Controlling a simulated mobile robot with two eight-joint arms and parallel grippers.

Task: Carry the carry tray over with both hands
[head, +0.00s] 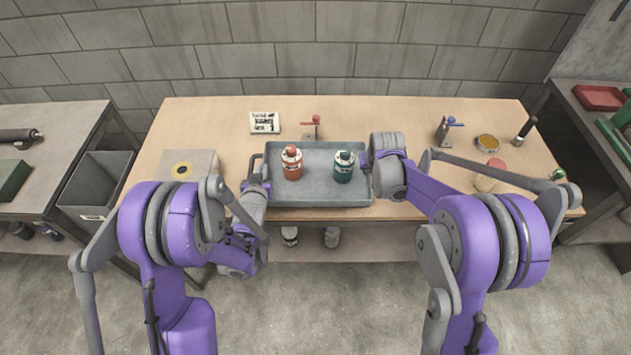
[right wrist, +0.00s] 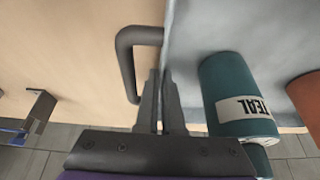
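The grey carry tray (head: 318,197) lies on the wooden table near its front edge. A red bottle (head: 292,162) and a teal bottle (head: 343,166) stand upright in it. My left gripper (head: 259,181) is at the tray's left handle; its fingers are too small to read. My right gripper (head: 368,162) is at the tray's right end. In the right wrist view, its two fingers (right wrist: 162,98) are close together at the tray's edge beside the dark handle (right wrist: 126,60), with a narrow gap between them. Whether they clamp anything is unclear. The teal bottle (right wrist: 230,90) is just right of them.
The wooden table (head: 225,112) also holds a white label card (head: 264,122), a red-topped stand (head: 313,127), a jar (head: 490,176) and a round tin (head: 488,142). Side benches stand left and right. The table behind the tray is mostly clear.

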